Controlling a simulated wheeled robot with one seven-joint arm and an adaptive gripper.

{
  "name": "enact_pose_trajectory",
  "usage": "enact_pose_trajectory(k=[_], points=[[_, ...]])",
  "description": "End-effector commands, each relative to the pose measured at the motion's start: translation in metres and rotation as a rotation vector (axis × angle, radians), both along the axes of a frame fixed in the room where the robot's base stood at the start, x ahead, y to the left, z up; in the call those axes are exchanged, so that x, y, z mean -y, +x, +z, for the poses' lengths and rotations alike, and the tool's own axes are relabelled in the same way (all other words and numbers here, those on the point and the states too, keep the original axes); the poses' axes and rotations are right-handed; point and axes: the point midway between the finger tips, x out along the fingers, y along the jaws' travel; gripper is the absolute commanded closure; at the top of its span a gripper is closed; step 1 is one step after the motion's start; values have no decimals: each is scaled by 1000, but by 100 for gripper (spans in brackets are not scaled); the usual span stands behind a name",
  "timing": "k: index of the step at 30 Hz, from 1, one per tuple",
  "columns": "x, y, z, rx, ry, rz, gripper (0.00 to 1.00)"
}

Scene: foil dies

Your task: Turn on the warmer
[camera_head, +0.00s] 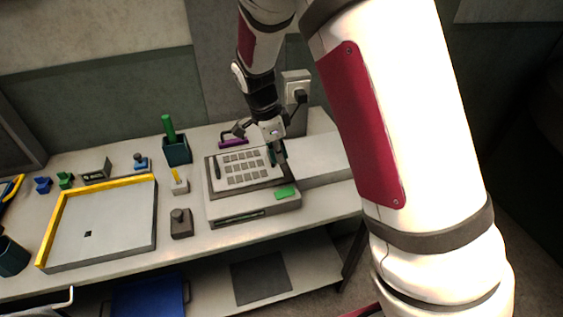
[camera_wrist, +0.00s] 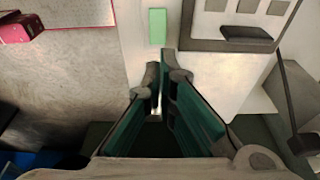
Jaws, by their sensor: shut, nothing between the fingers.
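The warmer (camera_head: 225,211) is a pale box on the table with a tilted-looking top plate bearing a grid of grey squares. A flat green rectangle (camera_head: 286,192) sits on its front right top; it also shows in the wrist view (camera_wrist: 157,26) just beyond my fingertips. My gripper (camera_head: 277,157) is above the right rear part of the warmer, pointing down, shut and empty. In the wrist view my gripper (camera_wrist: 164,68) has its teal-padded fingers together. I cannot tell whether the fingertips touch the warmer. No lit lamp is visible on it.
A yellow-edged tray (camera_head: 105,262) lies to the left. A dark cup with a green handle (camera_head: 176,150), a small block with a yellow stick (camera_head: 180,186) and a grey knobbed block (camera_head: 181,225) stand near the warmer. A lower shelf holds a blue bin (camera_head: 148,298).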

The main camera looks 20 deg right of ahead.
Motion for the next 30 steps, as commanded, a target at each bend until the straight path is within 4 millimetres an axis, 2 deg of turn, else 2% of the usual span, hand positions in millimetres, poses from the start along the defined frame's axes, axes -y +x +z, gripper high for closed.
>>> enact_pose_trajectory(k=[9, 15, 21, 30], points=[[14, -3, -61, -6, -1, -1, 100], [20, -2, -94, -4, 0, 0, 100], [24, -1, -113, -1, 0, 1, 100], [25, 0, -119, 0, 1, 1, 100]])
